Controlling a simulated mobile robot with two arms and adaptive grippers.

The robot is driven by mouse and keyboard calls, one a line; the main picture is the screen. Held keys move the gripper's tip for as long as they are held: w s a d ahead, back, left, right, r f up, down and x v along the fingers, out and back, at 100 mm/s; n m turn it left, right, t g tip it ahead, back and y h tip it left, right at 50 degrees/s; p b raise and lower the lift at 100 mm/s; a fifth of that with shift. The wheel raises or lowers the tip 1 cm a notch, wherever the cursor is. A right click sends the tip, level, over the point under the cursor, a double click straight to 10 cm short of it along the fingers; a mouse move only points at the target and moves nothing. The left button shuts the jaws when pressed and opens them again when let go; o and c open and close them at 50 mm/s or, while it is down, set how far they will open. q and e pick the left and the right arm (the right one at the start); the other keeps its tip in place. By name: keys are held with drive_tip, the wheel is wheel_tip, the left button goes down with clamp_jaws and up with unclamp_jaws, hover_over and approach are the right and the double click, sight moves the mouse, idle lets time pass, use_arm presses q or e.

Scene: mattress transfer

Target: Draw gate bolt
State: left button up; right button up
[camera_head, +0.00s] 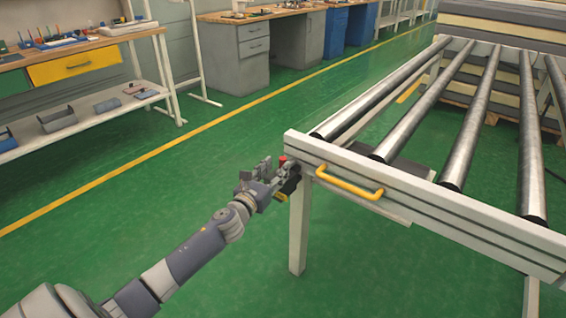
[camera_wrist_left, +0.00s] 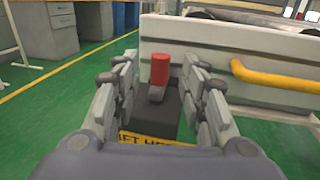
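The gate bolt shows as a red knob (camera_wrist_left: 159,70) on a dark block (camera_wrist_left: 152,110) at the left end of the white gate beam (camera_head: 440,205). In the head view the red knob (camera_head: 283,159) sits at the beam's corner, beside my left gripper (camera_head: 271,170). In the left wrist view my left gripper (camera_wrist_left: 160,90) is open, with a finger on either side of the knob and visible gaps to it. A yellow label with partly hidden lettering lies below the block. My right gripper is not in view.
A yellow handle (camera_head: 349,184) juts from the beam to the right of the bolt. Metal rollers (camera_head: 450,110) run behind the beam, with stacked mattresses (camera_head: 510,40) beyond. A workbench (camera_head: 85,50) stands at the far left. Green floor is clear between.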

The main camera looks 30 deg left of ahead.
sight(281, 163)
use_arm(q)
drive_tip(key=w, duration=0.4)
drive_tip(key=shift+w+a, duration=0.15)
drive_tip(key=shift+a, duration=0.1)
drive_tip(key=shift+w+b, duration=0.3)
drive_tip(key=shift+w, duration=0.2)
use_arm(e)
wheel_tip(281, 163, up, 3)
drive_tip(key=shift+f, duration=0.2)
use_arm(q)
drive_tip(key=shift+c, duration=0.4)
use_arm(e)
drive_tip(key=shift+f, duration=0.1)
use_arm(q)
clamp_jaws()
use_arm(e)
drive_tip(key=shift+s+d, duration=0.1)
